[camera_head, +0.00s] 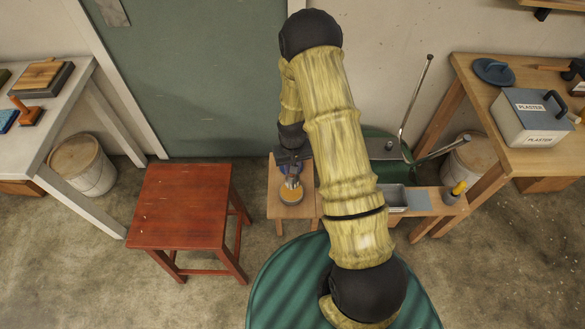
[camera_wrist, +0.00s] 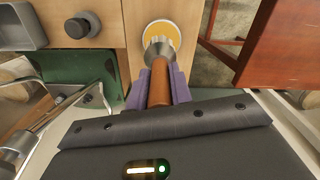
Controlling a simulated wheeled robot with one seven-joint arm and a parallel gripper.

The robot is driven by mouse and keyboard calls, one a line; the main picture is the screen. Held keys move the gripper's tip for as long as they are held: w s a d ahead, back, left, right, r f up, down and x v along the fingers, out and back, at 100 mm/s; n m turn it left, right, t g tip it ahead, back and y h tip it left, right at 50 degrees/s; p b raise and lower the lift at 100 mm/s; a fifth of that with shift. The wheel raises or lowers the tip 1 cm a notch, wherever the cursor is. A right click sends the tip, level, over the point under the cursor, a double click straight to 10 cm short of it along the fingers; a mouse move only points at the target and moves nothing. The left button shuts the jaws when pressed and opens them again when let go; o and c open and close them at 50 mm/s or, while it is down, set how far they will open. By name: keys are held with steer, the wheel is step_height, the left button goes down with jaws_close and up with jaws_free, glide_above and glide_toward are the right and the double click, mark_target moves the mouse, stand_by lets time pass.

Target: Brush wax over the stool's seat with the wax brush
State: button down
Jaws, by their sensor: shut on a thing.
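The red wooden stool's square seat (camera_head: 180,207) is to the left in the head view, with a few small pale specks on it. A corner of the seat (camera_wrist: 285,45) shows at the upper right in the wrist view. My gripper (camera_wrist: 158,88) is shut on the brown handle of the wax brush (camera_wrist: 158,68); its fingers are purple. The brush's metal ferrule points at a round tin of yellow wax (camera_wrist: 161,32). The tin (camera_head: 291,194) stands on a small wooden bench right of the stool. I cannot tell whether the bristles touch the wax.
Tables flank both sides. Floor in front of the stool is clear.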

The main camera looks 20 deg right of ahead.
mark_target(291, 176)
steer(key=shift+w+a+f+b, duration=0.15)
steer(key=shift+f+b, duration=0.65)
steer(key=shift+f, duration=0.55)
steer(key=shift+w+f+b, duration=0.1)
steer(key=shift+f+b, duration=0.7)
steer(key=shift+f, duration=0.5)
steer(key=shift+s+f+b, duration=0.1)
steer(key=shift+f+b, duration=0.25)
steer(key=shift+f, duration=0.25)
stand_by(0.3)
steer(key=shift+r, duration=0.1)
steer(key=shift+r+p, duration=2.55)
steer(key=shift+r, duration=0.9)
steer(key=shift+s+r+p, duration=0.15)
steer(key=shift+r+p, duration=0.2)
steer(key=shift+r, duration=0.25)
steer(key=shift+s+d, duration=0.1)
steer(key=shift+d, duration=0.1)
